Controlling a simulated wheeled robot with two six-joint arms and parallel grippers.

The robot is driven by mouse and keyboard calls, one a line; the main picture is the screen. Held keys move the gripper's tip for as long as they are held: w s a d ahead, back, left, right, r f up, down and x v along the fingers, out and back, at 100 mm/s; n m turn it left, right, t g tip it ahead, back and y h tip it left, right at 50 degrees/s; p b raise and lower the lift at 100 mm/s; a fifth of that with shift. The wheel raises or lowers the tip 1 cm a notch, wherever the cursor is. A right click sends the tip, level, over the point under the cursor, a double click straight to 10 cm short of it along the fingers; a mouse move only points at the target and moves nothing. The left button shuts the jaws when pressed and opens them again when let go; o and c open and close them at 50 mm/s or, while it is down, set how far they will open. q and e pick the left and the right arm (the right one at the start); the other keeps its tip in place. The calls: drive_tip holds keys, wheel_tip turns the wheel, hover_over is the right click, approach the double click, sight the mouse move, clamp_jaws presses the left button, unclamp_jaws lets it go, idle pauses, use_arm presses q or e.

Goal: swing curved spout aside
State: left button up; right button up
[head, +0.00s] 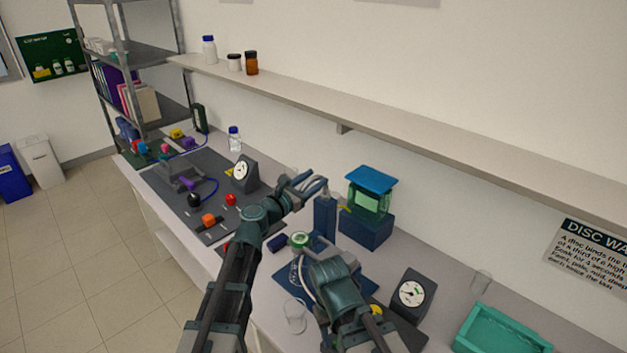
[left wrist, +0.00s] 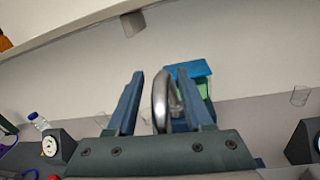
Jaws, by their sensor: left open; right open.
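The curved spout (left wrist: 160,102), a shiny grey metal arch, stands between the two parted fingers of my left gripper (left wrist: 157,98) in the left wrist view. I cannot tell whether either finger touches it. In the head view, my left gripper (head: 315,184) is open at the top of a blue post (head: 324,220), and its fingers largely cover the spout there. My right gripper (head: 330,272) is lower, over the blue mat (head: 290,272); its fingers are hard to make out.
A blue-lidded green box on a blue block (head: 366,229) stands right of the post. A clear glass (head: 294,315), a dial gauge (head: 411,295) and a teal tray (head: 500,332) are nearer. A grey mat (head: 207,190) with small parts lies left. A wall shelf (head: 400,123) runs above.

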use_arm(q)
drive_tip(key=shift+w+d, duration=0.1)
drive_tip(key=shift+c, duration=0.2)
clamp_jaws()
drive_tip(key=shift+w+r, duration=0.1)
drive_tip(key=shift+w, duration=0.05)
idle(1.1)
